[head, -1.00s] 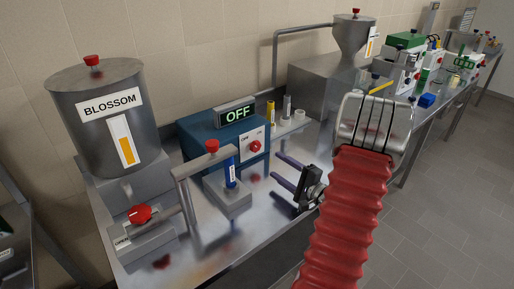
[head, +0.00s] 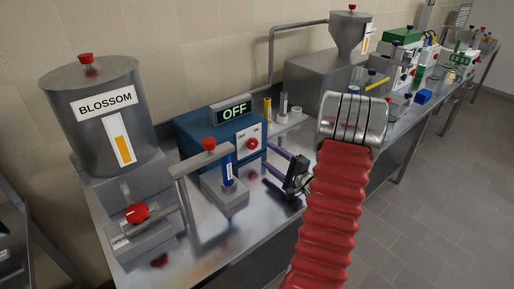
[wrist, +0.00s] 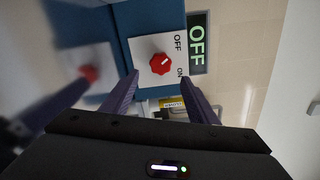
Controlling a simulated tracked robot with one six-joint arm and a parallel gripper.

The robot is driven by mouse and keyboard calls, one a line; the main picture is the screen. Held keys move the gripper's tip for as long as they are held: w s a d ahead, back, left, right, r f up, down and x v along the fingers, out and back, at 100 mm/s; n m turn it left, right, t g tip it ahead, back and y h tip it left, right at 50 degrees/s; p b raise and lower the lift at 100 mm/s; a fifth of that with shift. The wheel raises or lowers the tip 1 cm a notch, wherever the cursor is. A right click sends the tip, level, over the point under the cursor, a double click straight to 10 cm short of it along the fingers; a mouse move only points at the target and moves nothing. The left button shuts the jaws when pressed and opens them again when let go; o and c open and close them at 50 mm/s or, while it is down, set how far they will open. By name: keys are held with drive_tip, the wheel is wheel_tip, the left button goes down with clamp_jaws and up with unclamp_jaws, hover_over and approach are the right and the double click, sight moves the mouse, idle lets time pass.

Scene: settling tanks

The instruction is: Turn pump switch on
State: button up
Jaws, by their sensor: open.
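The pump switch is a red round knob (head: 253,144) on a white plate on the front of a blue box (head: 195,137). The plate bears the words OFF and ON. A display (head: 235,112) on top of the box reads OFF in green. In the wrist view the knob (wrist: 161,63) lies just beyond and between my fingertips, and its white mark is on the side of the word OFF. My gripper (head: 267,165) is open and empty, with its two purple fingers pointing at the plate. It also shows in the wrist view (wrist: 159,78). I see no contact with the knob.
A BLOSSOM tank (head: 96,150) and a red valve knob (head: 137,213) are further left. Small vials (head: 283,105) stand behind the box's right side.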

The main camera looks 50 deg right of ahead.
sight(255, 146)
drive_tip(key=w, duration=0.5)
drive_tip(key=w+d, duration=0.1)
drive_tip(key=w, duration=0.2)
drive_tip(key=shift+w, duration=0.25)
drive_tip(key=shift+c, duration=0.5)
drive_tip(key=c, duration=0.9)
